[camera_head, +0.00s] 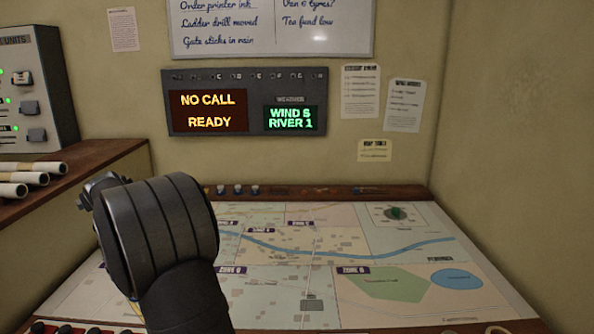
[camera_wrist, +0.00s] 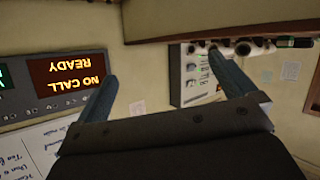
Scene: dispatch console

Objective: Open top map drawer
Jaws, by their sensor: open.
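No map drawer shows in either view. A table with a flat map (camera_head: 400,235) on its top fills the lower part of the head view, and its front side is out of frame. My gripper (camera_wrist: 162,64) is open and empty in the wrist view, with its two blue-grey fingers spread apart. The wrist view is upside down and faces the wall panel and the shelf. In the head view my arm covers the left part of the map and hides most of the gripper.
A wooden shelf (camera_head: 75,178) at left holds rolled papers (camera_head: 28,178) and a grey switch unit (camera_head: 38,90). A display panel (camera_head: 246,101) and a whiteboard (camera_head: 270,28) hang on the back wall. Small items line the table's back ledge (camera_head: 310,190). The space above the map's right half is clear.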

